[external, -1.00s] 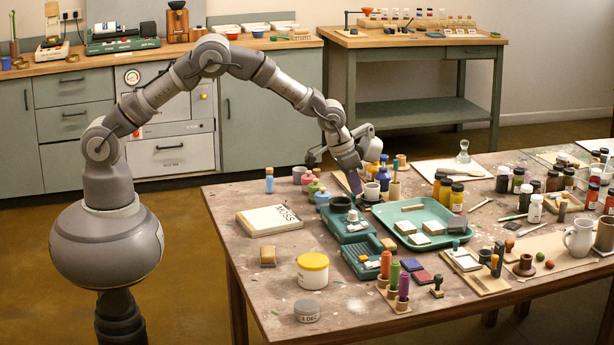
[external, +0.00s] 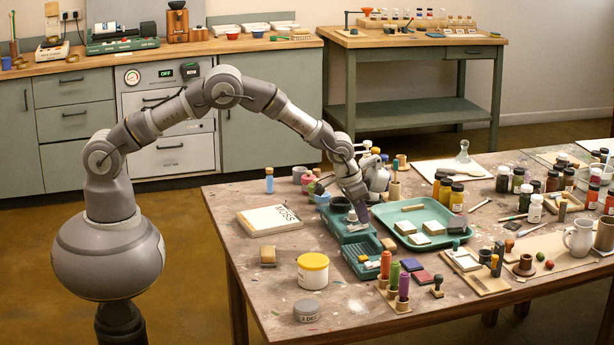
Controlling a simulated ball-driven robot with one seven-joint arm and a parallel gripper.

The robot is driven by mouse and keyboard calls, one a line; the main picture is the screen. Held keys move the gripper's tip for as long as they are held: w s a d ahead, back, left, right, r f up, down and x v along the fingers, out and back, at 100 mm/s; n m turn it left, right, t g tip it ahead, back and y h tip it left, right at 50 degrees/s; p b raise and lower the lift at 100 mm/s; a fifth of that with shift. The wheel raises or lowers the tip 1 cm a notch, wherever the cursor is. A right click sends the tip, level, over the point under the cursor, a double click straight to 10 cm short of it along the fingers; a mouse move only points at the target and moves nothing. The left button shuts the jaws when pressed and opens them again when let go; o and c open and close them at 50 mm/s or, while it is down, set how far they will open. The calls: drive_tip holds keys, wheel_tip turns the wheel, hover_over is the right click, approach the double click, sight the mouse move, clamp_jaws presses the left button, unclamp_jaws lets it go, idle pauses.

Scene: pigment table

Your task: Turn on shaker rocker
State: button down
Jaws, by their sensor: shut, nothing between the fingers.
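A teal-green unit (external: 340,233) stands near the middle of the front table, with a small pale round piece and dark parts on its top. It may be the shaker, but a rocker switch is too small to make out. My gripper (external: 362,213) points down over its right side, shut and empty. I cannot tell if the fingertips touch it. A second green machine (external: 122,45) sits on the back counter, far from my gripper.
A teal tray (external: 463,238) with pale blocks lies just right of my gripper. Colored bottles (external: 308,180) stand behind. A grated teal tray (external: 372,268) and stick stamps (external: 403,285) are in front. A book (external: 270,220) and a yellow-lidded jar (external: 313,270) are at left.

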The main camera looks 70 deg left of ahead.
sight(357, 227)
drive_tip(key=shift+f, duration=0.3)
drive_tip(key=shift+s+r, duration=0.2)
drive_tip(key=shift+s, duration=0.5)
drive_tip(key=shift+w+r+p, duration=0.1)
drive_tip(key=shift+r+p, duration=0.4)
wheel_tip(357, 227, up, 13)
drive_tip(key=p, duration=0.5)
